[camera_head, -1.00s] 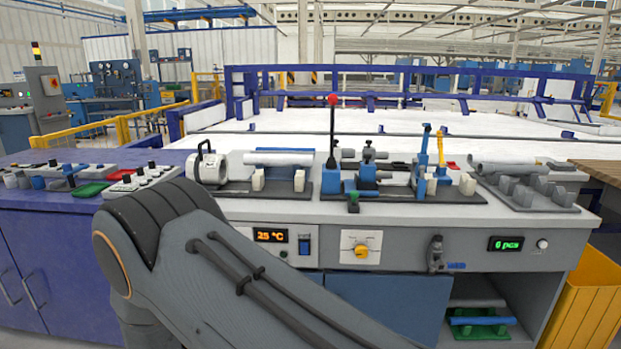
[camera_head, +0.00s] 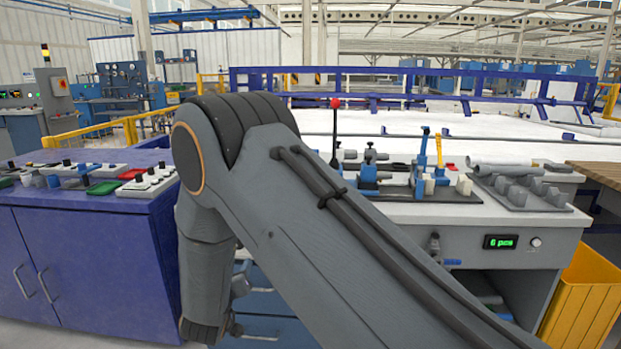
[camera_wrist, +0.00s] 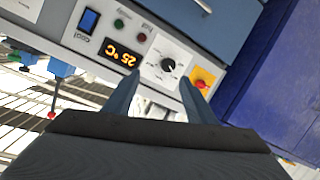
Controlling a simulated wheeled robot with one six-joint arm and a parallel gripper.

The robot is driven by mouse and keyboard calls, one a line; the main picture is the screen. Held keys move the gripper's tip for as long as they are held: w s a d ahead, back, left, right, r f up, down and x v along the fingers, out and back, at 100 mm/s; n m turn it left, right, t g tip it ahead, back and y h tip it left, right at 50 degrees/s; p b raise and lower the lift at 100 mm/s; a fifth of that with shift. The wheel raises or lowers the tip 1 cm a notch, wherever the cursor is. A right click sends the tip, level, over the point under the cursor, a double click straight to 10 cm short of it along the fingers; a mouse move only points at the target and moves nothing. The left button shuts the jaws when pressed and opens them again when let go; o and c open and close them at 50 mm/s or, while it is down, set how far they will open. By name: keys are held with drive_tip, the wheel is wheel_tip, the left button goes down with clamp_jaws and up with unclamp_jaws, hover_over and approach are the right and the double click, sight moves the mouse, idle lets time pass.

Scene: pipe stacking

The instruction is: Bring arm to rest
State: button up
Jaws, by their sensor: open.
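My arm reaches across the head view from the lower right, up to a bent joint left of the middle, and then down in front of the workbench (camera_head: 450,209). The gripper itself is out of sight in the head view. In the wrist view my gripper (camera_wrist: 160,98) shows two grey-blue fingers spread apart with nothing between them.
The purple cabinet (camera_head: 85,255) stands at the left with control boxes on top. Pipe fixtures and a grey rack (camera_head: 520,190) stand on the bench. A yellow bin (camera_head: 585,300) is at the right. A red-tipped lever (camera_head: 335,125) stands upright on the bench.

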drive_tip(key=s+d+r+m+g+y+p, duration=0.1)
drive_tip(key=s+d+r+g+p, duration=0.15)
drive_tip(key=d+r, duration=0.45)
drive_tip(key=s+d+r+m+g+y+p, duration=0.15)
drive_tip(key=d+g, duration=0.25)
drive_tip(key=d, duration=0.7)
drive_tip(key=s+d+r+g+h+p, duration=0.1)
drive_tip(key=s+d+r+g, duration=0.1)
drive_tip(key=s+d, duration=0.5)
drive_tip(key=s+d+r+m+g+p, duration=0.1)
drive_tip(key=s+d+r+g, duration=0.2)
drive_tip(key=s+d, duration=0.5)
drive_tip(key=s+d+r+m+g+h+p, duration=0.1)
drive_tip(key=s+d+r+g, duration=0.2)
drive_tip(key=s+d, duration=0.4)
drive_tip(key=s, duration=0.7)
drive_tip(key=shift+s+d+h, duration=0.25)
drive_tip(key=shift+s+h, duration=0.1)
drive_tip(key=shift+s, duration=0.05)
drive_tip(key=shift+g, duration=0.25)
